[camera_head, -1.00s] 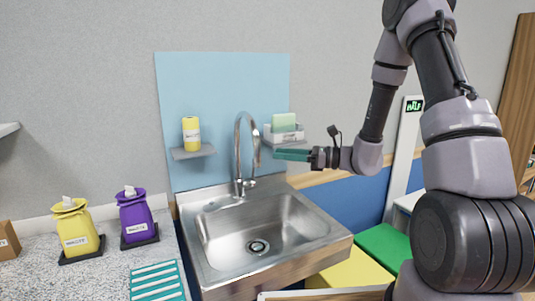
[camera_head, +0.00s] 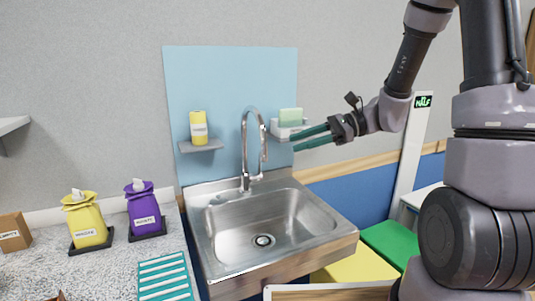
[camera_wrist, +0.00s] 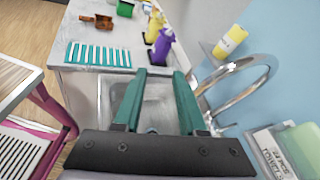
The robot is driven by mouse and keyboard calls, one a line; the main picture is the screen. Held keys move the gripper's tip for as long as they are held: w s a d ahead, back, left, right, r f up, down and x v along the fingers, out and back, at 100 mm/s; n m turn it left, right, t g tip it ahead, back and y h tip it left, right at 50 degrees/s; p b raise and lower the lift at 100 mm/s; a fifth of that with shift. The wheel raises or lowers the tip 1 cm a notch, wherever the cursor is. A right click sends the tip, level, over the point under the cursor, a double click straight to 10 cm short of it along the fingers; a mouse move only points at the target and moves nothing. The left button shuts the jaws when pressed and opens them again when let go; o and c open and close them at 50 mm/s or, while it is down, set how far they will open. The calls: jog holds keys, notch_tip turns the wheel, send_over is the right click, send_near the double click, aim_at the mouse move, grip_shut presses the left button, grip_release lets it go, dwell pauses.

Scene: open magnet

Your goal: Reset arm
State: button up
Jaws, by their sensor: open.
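My gripper (camera_head: 313,136) is open and empty, with two green fingers. In the head view it hangs in the air right of the faucet, in front of the right wall shelf. In the wrist view the fingers (camera_wrist: 158,95) are spread apart over the sink (camera_wrist: 155,108), with nothing between them. My arm reaches in from the right side of the head view.
A metal sink (camera_head: 250,222) with a curved faucet (camera_head: 246,150) stands below a blue wall panel. Its shelves hold a yellow bottle (camera_head: 198,127) and a green sponge-like block (camera_head: 291,117). Yellow (camera_head: 86,220) and purple (camera_head: 143,205) bags and a striped rack (camera_head: 164,277) are on the left counter.

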jog(key=s+d+r+n+t+h, duration=0.7)
jog(key=s+d+r+n+h, duration=0.2)
jog(key=d, duration=0.5)
notch_tip(320, 180, up, 3)
jog(key=s+h, duration=0.2)
jog(key=h, duration=0.1)
jog(key=shift+s+d+n, duration=0.2)
jog(key=shift+d+n, duration=0.15)
jog(key=shift+n, duration=0.05)
jog(key=shift+a+r, duration=0.1)
